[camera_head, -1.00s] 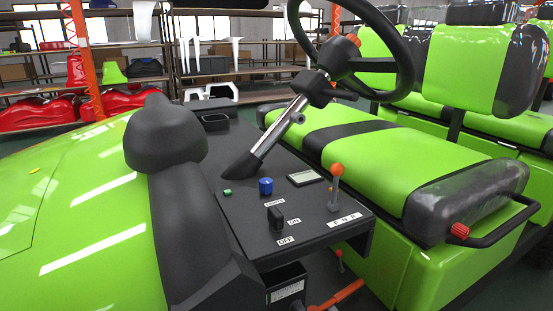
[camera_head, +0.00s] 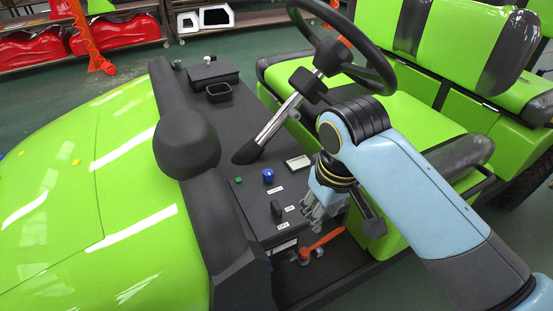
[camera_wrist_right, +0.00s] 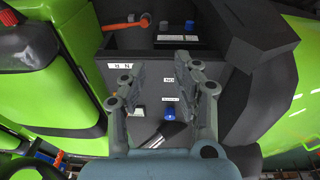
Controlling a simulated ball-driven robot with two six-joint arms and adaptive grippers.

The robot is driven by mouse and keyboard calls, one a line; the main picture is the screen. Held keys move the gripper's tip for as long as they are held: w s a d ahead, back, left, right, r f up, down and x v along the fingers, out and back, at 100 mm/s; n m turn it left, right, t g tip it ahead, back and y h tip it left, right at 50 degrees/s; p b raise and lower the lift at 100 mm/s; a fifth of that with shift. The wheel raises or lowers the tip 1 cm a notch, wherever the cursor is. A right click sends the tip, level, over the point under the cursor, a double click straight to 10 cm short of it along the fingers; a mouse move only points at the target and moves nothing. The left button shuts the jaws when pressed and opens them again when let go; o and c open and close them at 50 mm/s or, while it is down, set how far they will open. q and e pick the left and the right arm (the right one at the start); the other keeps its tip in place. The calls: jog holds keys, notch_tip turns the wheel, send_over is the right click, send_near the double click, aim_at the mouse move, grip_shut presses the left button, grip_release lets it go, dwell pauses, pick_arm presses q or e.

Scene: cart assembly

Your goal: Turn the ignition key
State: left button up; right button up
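On the black dash panel (camera_head: 243,160) stand a blue knob (camera_head: 268,175) and a black switch (camera_head: 276,208) between ON and OFF labels. I cannot tell for sure which one is the ignition key. The blue knob also shows in the right wrist view (camera_wrist_right: 170,113), between the finger bases. My right gripper (camera_head: 318,212) is beside the panel's right part, to the right of the black switch and apart from it. In the right wrist view its two fingers (camera_wrist_right: 160,73) are spread and empty; the black switch seems hidden by a finger. My left gripper is not in view.
The steering wheel (camera_head: 350,72) and its column (camera_head: 277,123) rise behind the panel. A green button (camera_head: 238,180) and small display (camera_head: 298,162) are on the panel. An orange lever (camera_head: 326,239) lies below. Green seats (camera_head: 410,120) stand at right.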

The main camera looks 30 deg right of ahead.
jog(key=g, duration=0.2)
send_over(276, 205)
jog(key=shift+r+y, duration=0.3)
jog(key=shift+r, duration=0.15)
jog(key=shift+f, duration=0.5)
notch_tip(276, 205, down, 6)
jog(key=shift+r+b, duration=0.15)
jog(key=shift+b, duration=0.3)
jog(key=shift+f+b, duration=0.3)
jog(key=shift+f, duration=0.25)
grip_shut()
jog(key=m, duration=0.5)
jog(key=shift+m, duration=0.4)
jog(key=m, duration=0.8)
jog(key=shift+r, duration=0.1)
jog(key=m, duration=0.3)
jog(key=shift+m, duration=0.4)
jog(key=shift+o, duration=1.3)
grip_release()
